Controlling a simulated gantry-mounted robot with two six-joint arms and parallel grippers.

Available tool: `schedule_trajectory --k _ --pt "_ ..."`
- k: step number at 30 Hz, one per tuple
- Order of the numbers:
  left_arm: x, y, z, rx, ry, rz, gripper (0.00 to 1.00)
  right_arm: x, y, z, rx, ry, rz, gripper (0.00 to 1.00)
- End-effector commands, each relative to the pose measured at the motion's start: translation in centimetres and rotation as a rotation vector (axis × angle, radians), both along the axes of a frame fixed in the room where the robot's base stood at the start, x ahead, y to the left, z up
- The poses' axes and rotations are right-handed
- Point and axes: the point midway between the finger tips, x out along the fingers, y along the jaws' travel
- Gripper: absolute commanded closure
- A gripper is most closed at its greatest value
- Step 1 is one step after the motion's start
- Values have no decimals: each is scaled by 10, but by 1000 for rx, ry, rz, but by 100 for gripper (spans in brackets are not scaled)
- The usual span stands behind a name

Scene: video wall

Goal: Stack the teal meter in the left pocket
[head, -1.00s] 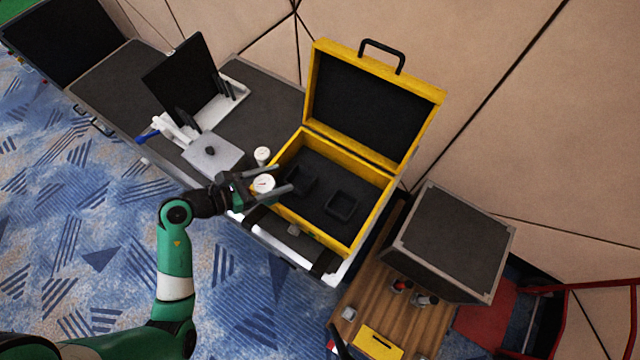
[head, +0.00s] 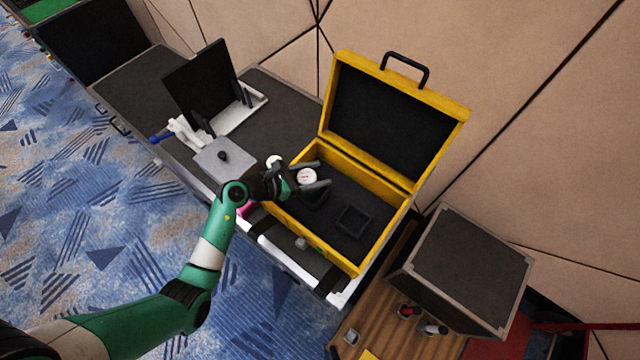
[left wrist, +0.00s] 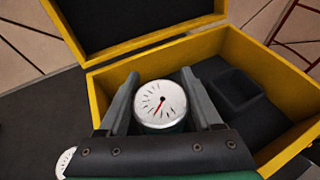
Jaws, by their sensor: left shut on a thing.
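The meter (head: 307,176) has a round white dial and sits between the fingers of my left gripper (head: 316,178). In the left wrist view the dial (left wrist: 160,103) faces up with a red needle, and a teal body (left wrist: 166,128) shows below it. My left gripper is shut on it, over the left part of the open yellow case (head: 362,262). The left pocket (head: 316,199) is mostly hidden under the gripper and meter. The right pocket (head: 353,221) is empty; it also shows in the left wrist view (left wrist: 236,88). My right gripper is out of view.
A grey block with a black knob (head: 223,157) and a black panel on a white stand (head: 238,116) are to the left. The case lid (head: 392,122) stands open behind. A dark box (head: 463,262) stands at right.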

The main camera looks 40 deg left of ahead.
Motion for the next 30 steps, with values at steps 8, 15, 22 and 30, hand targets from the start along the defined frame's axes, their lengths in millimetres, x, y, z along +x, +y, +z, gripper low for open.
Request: schedule_trajectory --k 8,15,22,30 --pt "10 -2 -11 -1 -2 0 100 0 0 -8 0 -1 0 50" --pt "14 -3 -48 -1 -1 0 100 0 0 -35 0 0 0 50" --pt "14 -3 -46 -1 -2 0 100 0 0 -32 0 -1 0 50" --pt "14 -3 -53 0 -1 0 32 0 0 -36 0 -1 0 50"
